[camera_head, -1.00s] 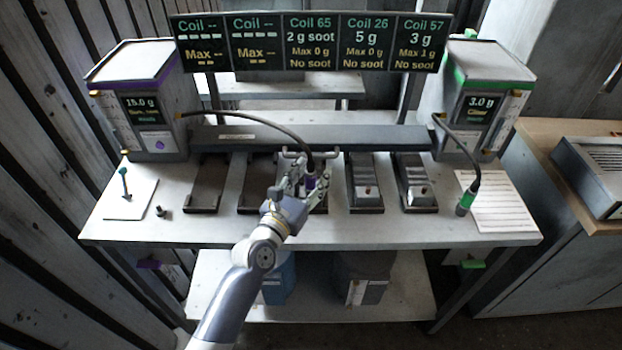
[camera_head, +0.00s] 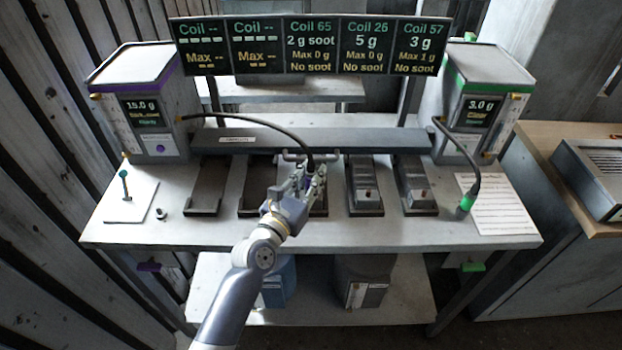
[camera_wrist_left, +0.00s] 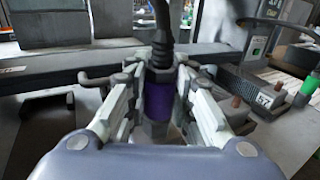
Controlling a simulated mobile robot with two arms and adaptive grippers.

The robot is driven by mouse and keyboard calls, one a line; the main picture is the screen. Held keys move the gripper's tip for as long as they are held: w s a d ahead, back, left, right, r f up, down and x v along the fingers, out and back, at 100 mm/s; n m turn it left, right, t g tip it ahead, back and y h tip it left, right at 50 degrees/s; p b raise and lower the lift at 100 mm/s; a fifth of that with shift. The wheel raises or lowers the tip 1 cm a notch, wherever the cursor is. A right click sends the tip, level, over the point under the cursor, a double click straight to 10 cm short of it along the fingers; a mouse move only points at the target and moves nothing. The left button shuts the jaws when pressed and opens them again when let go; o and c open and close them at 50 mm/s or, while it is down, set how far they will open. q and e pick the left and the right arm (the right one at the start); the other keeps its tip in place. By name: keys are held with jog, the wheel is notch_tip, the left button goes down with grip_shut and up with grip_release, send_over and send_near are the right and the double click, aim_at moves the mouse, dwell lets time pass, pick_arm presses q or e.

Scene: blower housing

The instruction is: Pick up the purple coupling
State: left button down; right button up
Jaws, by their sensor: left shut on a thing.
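The purple coupling (camera_wrist_left: 158,97) is a purple cylinder on the end of a black hose (camera_wrist_left: 162,30). In the left wrist view it stands upright between the two fingers of my left gripper (camera_wrist_left: 159,85), which is shut on it. In the head view my left gripper (camera_head: 304,184) is over the middle cradle and hides most of the coupling. The hose (camera_head: 265,123) runs from the coupling to the purple-trimmed unit (camera_head: 145,90) at the left. My right gripper is not in view.
A green coupling (camera_head: 466,203) hangs on a hose from the green-trimmed unit (camera_head: 478,90) at the right. A white pad (camera_head: 128,200) with a teal-topped pin lies at the left. A sign board (camera_head: 312,45) spans the back.

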pick_arm(q)
jog(key=r, duration=0.1)
jog(key=s+r, duration=0.1)
jog(key=shift+a+r, duration=0.15)
jog(key=shift+r, duration=0.2)
jog(key=s+d+r+b+v, duration=0.1)
jog(key=d+v, duration=0.1)
jog(key=v, duration=1.3)
jog(key=shift+r+b, duration=0.3)
jog(key=shift+d, duration=0.1)
dwell(0.5)
